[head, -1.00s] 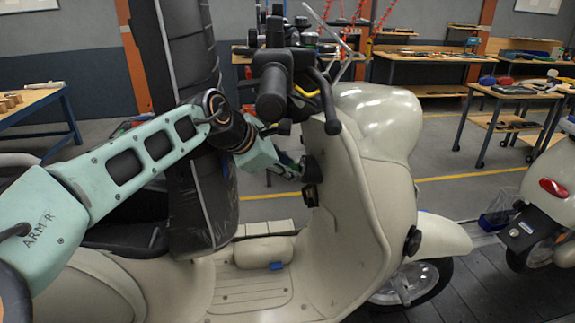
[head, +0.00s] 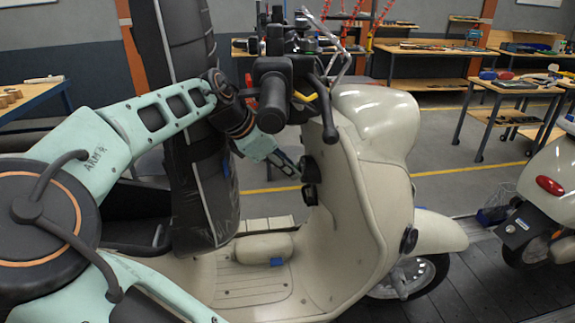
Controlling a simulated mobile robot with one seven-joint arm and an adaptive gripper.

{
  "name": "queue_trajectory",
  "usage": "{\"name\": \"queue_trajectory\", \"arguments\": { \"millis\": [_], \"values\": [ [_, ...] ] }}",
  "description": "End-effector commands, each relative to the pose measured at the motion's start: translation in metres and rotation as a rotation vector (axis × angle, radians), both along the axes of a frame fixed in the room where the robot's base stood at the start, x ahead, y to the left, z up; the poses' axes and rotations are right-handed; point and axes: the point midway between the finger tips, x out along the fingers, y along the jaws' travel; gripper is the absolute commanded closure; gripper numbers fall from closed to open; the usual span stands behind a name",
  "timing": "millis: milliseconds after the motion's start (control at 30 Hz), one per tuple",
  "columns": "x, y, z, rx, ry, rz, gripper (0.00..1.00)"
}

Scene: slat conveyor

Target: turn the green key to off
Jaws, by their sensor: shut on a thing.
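The cream scooter (head: 365,215) stands across the middle of the head view. Two black round fittings (head: 310,170) sit on the inner face of its front shield, below the handlebar. My gripper (head: 297,171) points right and down at these fittings, with its fingertips close against them. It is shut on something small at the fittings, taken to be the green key. The key itself is not visible; the fingers and the viewing angle hide it. I cannot tell which way the key is turned.
The handlebar with its black grip (head: 272,100) and brake lever hangs just above my gripper. A tall black padded column (head: 195,130) stands beside my forearm. Another scooter (head: 552,195) is at the right. Workbenches (head: 425,68) stand at the back.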

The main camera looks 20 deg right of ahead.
Motion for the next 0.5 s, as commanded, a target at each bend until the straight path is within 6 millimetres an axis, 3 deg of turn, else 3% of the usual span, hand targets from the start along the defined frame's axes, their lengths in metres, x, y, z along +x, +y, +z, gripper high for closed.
{"name": "queue_trajectory", "arguments": {
  "millis": [433, 467, 500],
  "values": [
    [0.0009, -0.0029, 0.0039, 0.058, 0.211, 0.02, 0.94],
    [0.0007, -0.0026, 0.0027, 0.059, 0.215, 0.022, 0.75],
    [0.0008, -0.0024, 0.0018, 0.056, 0.214, 0.023, 0.71]
  ]
}}
